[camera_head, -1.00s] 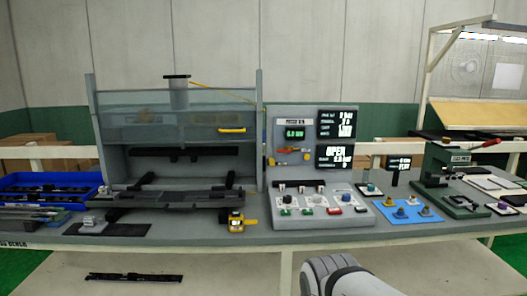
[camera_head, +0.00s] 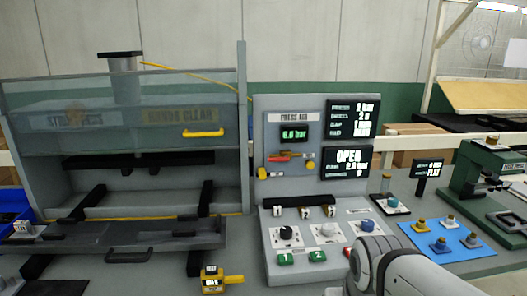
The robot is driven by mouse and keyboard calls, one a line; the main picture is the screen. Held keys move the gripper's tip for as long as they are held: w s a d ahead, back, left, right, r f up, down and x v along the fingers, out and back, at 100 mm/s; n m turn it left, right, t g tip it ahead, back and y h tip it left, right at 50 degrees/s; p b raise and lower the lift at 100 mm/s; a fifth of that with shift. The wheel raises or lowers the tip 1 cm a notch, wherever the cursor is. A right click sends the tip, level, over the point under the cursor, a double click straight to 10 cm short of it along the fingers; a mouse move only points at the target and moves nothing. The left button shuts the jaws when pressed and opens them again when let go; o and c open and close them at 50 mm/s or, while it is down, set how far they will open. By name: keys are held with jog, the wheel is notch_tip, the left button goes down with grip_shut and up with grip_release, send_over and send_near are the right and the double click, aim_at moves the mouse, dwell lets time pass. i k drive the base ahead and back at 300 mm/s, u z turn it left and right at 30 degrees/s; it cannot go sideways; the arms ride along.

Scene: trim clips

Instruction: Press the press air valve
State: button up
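The press air valve (camera_head: 287,157) is on the grey upright panel, below the "PRESS AIR" label and a small green-lit display (camera_head: 294,133) that reads about 6.0 bar. It has a red lever lying roughly level, with yellow parts at its lower left and right. A grey link of my arm shows at the bottom right, in front of the panel's sloped lower part. The end of my arm with the gripper is not in view, so its opening cannot be seen. Nothing of mine touches the valve.
The sloped control face (camera_head: 315,243) has knobs and green buttons. A press with a clear guard and yellow handle (camera_head: 203,133) stands left. A yellow device (camera_head: 212,280) lies in front. A blue mat (camera_head: 447,240) with small parts and a green press (camera_head: 487,178) are at right.

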aim_at(285, 159)
jog(key=u, duration=0.15)
jog(key=i, duration=0.85)
jog(key=u, duration=0.1)
jog(key=k, duration=1.1)
jog(key=u, duration=0.15)
jog(key=i, duration=1.1)
jog(key=z, duration=0.2)
